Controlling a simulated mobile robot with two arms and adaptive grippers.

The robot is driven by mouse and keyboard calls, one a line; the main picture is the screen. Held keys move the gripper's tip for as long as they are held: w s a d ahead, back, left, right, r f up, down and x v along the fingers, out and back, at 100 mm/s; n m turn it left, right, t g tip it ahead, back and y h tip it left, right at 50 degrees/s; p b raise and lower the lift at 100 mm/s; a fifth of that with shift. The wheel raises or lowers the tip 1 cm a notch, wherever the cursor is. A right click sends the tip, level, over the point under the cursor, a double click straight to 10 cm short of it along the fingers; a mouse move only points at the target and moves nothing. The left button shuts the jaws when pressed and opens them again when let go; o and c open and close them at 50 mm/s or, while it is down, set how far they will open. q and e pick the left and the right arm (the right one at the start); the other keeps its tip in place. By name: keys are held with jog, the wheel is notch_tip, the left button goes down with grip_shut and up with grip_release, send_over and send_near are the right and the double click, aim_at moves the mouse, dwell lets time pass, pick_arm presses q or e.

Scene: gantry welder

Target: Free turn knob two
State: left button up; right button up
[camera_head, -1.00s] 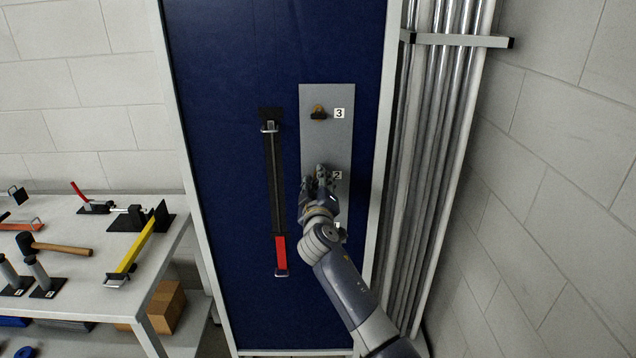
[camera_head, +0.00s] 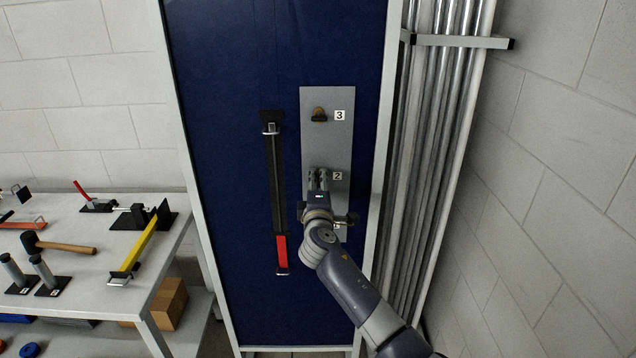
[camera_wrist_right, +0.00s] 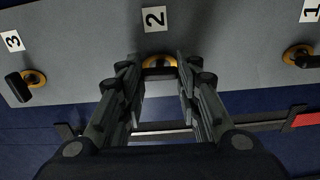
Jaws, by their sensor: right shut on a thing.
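A grey panel (camera_head: 326,147) on the blue board carries knobs marked 3, 2 and 1. Knob two, with a yellow ring (camera_wrist_right: 160,61), sits below its label 2 in the right wrist view. My right gripper (camera_head: 318,178) is shut on knob two, with one finger on each side of it; it also shows in the right wrist view (camera_wrist_right: 159,72). The fingers hide most of the knob, so its turn angle cannot be told. Knob three (camera_head: 318,114) is at the panel's top. Knob one (camera_wrist_right: 300,56) is at the right of the wrist view. My left gripper is not in view.
A black bar with a red end (camera_head: 281,250) is mounted just left of the panel. Metal pipes (camera_head: 424,170) stand at the right, by a block wall. A white table (camera_head: 75,262) with a mallet (camera_head: 60,246) and other tools stands at the left.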

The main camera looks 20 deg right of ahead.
jog(key=shift+n, duration=0.3)
jog(key=o, duration=1.1)
jog(key=shift+a, duration=0.1)
jog(key=v, duration=1.2)
